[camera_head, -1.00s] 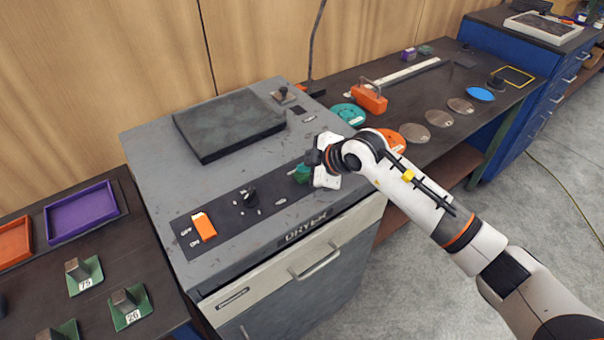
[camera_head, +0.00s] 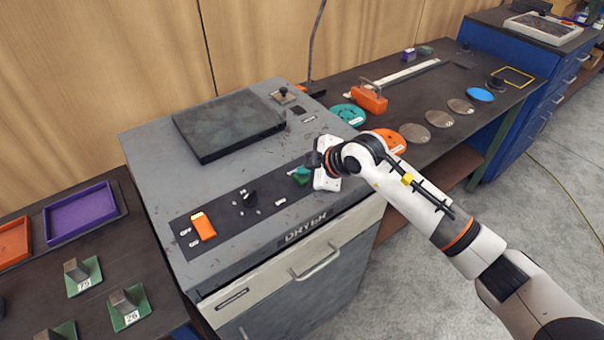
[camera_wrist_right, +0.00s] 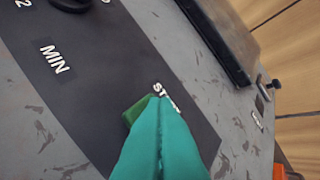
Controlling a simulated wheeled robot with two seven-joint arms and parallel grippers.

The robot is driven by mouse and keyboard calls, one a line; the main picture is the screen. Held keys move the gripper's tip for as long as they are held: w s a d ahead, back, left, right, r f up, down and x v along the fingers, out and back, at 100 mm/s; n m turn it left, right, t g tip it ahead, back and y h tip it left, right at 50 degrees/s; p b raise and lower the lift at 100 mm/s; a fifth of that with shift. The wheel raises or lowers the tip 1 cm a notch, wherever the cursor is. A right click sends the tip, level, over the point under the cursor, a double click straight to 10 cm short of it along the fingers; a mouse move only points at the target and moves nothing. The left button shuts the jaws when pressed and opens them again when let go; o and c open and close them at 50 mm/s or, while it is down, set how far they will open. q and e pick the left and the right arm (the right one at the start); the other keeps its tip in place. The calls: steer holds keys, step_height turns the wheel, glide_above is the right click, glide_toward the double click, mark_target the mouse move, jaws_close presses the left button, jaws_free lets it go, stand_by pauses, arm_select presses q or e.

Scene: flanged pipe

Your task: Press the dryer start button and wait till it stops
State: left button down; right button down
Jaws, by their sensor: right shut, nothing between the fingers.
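The grey dryer (camera_head: 155,165) stands in the middle of the head view, with a dark control panel along its front top edge. The green start button (camera_head: 301,180) is at the panel's right end, partly hidden by my right gripper (camera_head: 300,171). In the right wrist view the green button (camera_wrist_right: 136,108) shows beside the word START, mostly covered by my teal fingertips (camera_wrist_right: 162,125). The fingers are together and empty, at or just above the button; I cannot tell if they touch it. My left gripper is not in view.
The panel also has an orange ON/OFF switch (camera_head: 204,227) and a black knob (camera_head: 250,198). A dark lid (camera_head: 228,123) lies on the dryer top. A bench with discs and an orange weight (camera_head: 369,97) is right; a purple tray (camera_head: 80,212) is left.

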mark_target(306, 178)
stand_by(0.4)
steer(key=shift+r+p, duration=0.8)
steer(key=shift+r, duration=0.05)
step_height(306, 178, up, 5)
steer(key=p, duration=0.4)
stand_by(0.5)
